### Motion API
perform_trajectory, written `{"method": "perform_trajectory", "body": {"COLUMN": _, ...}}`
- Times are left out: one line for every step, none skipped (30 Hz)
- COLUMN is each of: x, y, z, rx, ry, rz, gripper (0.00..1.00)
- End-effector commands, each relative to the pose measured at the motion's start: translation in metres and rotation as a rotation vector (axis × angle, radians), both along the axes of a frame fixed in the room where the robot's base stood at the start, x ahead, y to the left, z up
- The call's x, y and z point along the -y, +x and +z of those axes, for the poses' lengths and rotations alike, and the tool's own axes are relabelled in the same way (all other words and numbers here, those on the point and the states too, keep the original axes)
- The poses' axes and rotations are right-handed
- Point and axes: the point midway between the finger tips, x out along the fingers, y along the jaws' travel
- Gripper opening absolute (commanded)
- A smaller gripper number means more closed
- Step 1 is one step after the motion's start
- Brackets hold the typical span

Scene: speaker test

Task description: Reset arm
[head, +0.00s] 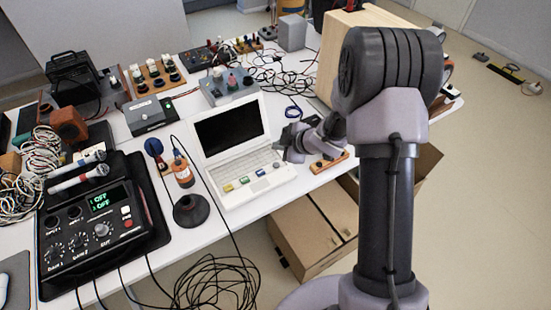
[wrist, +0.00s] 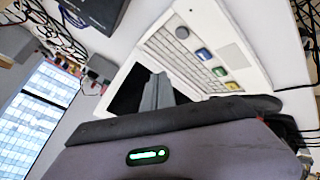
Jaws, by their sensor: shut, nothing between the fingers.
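My gripper (head: 283,149) is in the head view, held out over the right side of a white laptop (head: 240,142) on the table. Its fingers are shut and empty. In the wrist view the closed fingers (wrist: 157,92) show in front of the laptop's dark screen (wrist: 124,90). The laptop is open, with yellow, green and blue blocks along its front edge; these also show by the keyboard (wrist: 181,52) in the wrist view. I cannot tell whether the fingers touch the laptop.
A black control box (head: 90,226) with a lit display and two microphones stands at the front left. A large wooden box (head: 338,50) rises behind my arm. Cardboard boxes (head: 312,228) sit on the floor. Cables (head: 222,284) hang at the front.

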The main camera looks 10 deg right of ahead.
Motion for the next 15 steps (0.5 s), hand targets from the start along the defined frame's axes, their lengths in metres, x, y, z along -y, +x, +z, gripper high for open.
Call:
{"method": "perform_trajectory", "body": {"x": 0.0, "y": 0.0, "z": 0.0, "rx": 0.0, "ry": 0.0, "rz": 0.0, "gripper": 0.0}}
{"method": "perform_trajectory", "body": {"x": 0.0, "y": 0.0, "z": 0.0, "rx": 0.0, "ry": 0.0, "rz": 0.0, "gripper": 0.0}}
{"method": "perform_trajectory", "body": {"x": 0.0, "y": 0.0, "z": 0.0, "rx": 0.0, "ry": 0.0, "rz": 0.0, "gripper": 0.0}}
{"method": "perform_trajectory", "body": {"x": 0.0, "y": 0.0, "z": 0.0, "rx": 0.0, "ry": -0.001, "rz": -0.001, "gripper": 0.0}}
{"method": "perform_trajectory", "body": {"x": 0.001, "y": 0.001, "z": 0.002, "rx": 0.001, "ry": -0.002, "rz": -0.008, "gripper": 0.0}}
{"method": "perform_trajectory", "body": {"x": 0.004, "y": 0.002, "z": 0.01, "rx": 0.004, "ry": -0.006, "rz": -0.032, "gripper": 0.0}}
{"method": "perform_trajectory", "body": {"x": 0.008, "y": 0.004, "z": 0.021, "rx": 0.006, "ry": -0.012, "rz": -0.065, "gripper": 0.0}}
{"method": "perform_trajectory", "body": {"x": 0.014, "y": 0.005, "z": 0.036, "rx": 0.01, "ry": -0.017, "rz": -0.117, "gripper": 0.0}}
{"method": "perform_trajectory", "body": {"x": 0.024, "y": 0.005, "z": 0.062, "rx": 0.012, "ry": -0.023, "rz": -0.208, "gripper": 0.0}}
{"method": "perform_trajectory", "body": {"x": 0.033, "y": 0.002, "z": 0.086, "rx": 0.014, "ry": -0.021, "rz": -0.297, "gripper": 0.0}}
{"method": "perform_trajectory", "body": {"x": 0.042, "y": -0.006, "z": 0.112, "rx": 0.012, "ry": -0.01, "rz": -0.397, "gripper": 0.0}}
{"method": "perform_trajectory", "body": {"x": 0.052, "y": -0.023, "z": 0.145, "rx": 0.0, "ry": 0.018, "rz": -0.537, "gripper": 0.0}}
{"method": "perform_trajectory", "body": {"x": 0.057, "y": -0.04, "z": 0.167, "rx": -0.011, "ry": 0.05, "rz": -0.64, "gripper": 0.0}}
{"method": "perform_trajectory", "body": {"x": 0.06, "y": -0.06, "z": 0.187, "rx": -0.029, "ry": 0.09, "rz": -0.74, "gripper": 0.0}}
{"method": "perform_trajectory", "body": {"x": 0.061, "y": -0.091, "z": 0.209, "rx": -0.061, "ry": 0.157, "rz": -0.867, "gripper": 0.0}}
